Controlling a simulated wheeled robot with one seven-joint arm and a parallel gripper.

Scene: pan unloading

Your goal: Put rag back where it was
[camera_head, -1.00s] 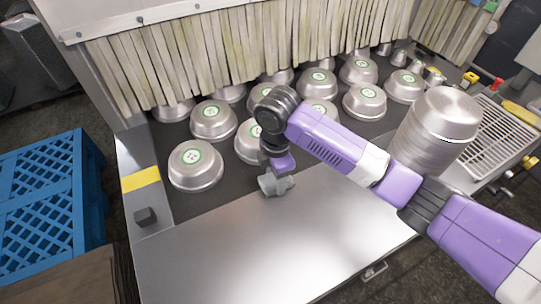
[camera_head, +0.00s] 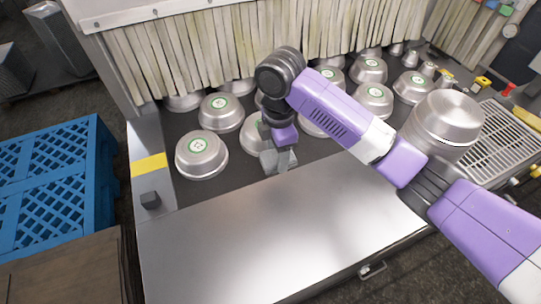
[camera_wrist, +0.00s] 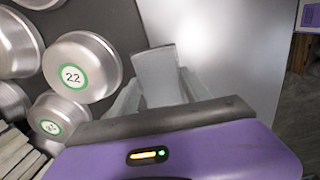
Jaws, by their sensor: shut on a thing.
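My gripper (camera_head: 279,163) is low over the edge where the dark belt meets the bare steel sheet. It is shut on a pale grey rag (camera_wrist: 158,75), which shows between the fingers in the wrist view. In the head view the rag is hard to tell from the grey fingers. I cannot tell whether it touches the surface below.
Several upturned steel pans (camera_head: 201,155) with green-ringed labels stand on the dark belt, some close to my gripper. A stack of pans (camera_head: 446,120) stands at right beside a wire rack (camera_head: 497,137). The steel sheet (camera_head: 240,235) in front is clear. A blue crate (camera_head: 50,185) is at left.

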